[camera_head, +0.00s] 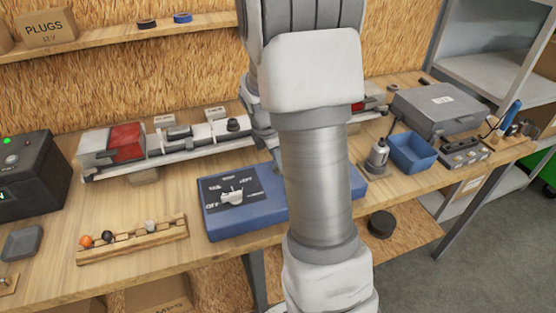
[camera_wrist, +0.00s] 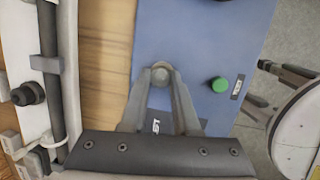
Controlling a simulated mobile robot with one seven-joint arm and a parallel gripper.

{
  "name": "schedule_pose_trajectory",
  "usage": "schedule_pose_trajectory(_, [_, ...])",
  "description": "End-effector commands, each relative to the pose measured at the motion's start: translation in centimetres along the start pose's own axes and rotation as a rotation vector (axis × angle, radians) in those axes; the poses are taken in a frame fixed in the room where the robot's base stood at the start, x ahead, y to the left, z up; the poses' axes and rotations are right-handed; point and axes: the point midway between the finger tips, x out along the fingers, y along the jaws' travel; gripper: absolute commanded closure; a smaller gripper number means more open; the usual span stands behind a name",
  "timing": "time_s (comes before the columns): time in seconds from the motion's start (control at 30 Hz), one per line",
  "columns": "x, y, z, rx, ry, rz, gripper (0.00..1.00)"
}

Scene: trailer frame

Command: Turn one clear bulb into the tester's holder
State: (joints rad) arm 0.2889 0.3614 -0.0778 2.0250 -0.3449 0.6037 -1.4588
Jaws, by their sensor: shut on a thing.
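The blue tester (camera_head: 225,224) lies on the bench in the head view, with a black dial panel (camera_head: 222,188) and a switch lever on it. My arm covers its right part, and my gripper is hidden there. In the wrist view, my gripper (camera_wrist: 160,80) is over the tester's blue top (camera_wrist: 190,35). Its fingers are shut on a small round greyish clear bulb (camera_wrist: 161,69), seen from above. The bulb's base and the holder are hidden, so I cannot tell how deep it sits. A wooden rack (camera_head: 150,238) holds an orange bulb (camera_head: 86,241), a dark bulb and a pale one (camera_head: 150,226).
A green button (camera_wrist: 219,84) is on the tester, right of my gripper. A long light bar (camera_head: 165,155) lies behind the tester. A black box (camera_head: 30,170) stands left; a blue bin (camera_head: 412,153) and grey case (camera_head: 440,108) stand right. Bare bench lies between rack and tester.

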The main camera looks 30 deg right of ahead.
Motion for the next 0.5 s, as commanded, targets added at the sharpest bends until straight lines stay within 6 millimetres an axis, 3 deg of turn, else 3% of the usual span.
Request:
schedule_pose_trajectory(0.37, [0.01, -0.01, 0.0, 0.048, -0.007, -0.013, 0.93])
schedule_pose_trajectory(0.4, [0.01, -0.01, 0.0, 0.047, -0.007, -0.013, 0.67])
schedule_pose_trajectory(0.5, [0.01, -0.01, 0.0, 0.047, -0.007, -0.013, 0.49])
